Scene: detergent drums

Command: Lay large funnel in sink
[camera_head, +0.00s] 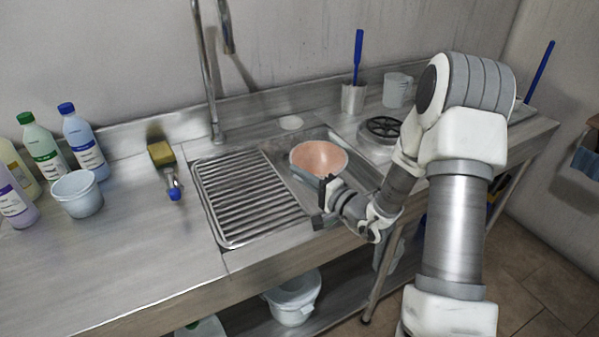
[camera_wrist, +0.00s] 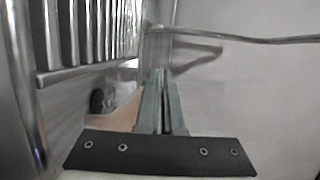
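The large funnel (camera_head: 320,158) is a wide pinkish-orange cone, its open mouth turned up towards the head camera. It is over the right basin of the metal sink (camera_head: 365,172); whether its underside touches the basin cannot be told. My gripper (camera_head: 310,177) is at the funnel's front left edge, coming in from the right. In the wrist view my gripper (camera_wrist: 162,100) has its two fingers close together, with a pinkish part of the funnel (camera_wrist: 125,114) against the left finger. The fingers appear shut on its edge, though the contact is mostly hidden. The funnel's spout is hidden.
A ribbed drainboard (camera_head: 248,195) lies left of the basin, with the tap (camera_head: 208,80) behind.

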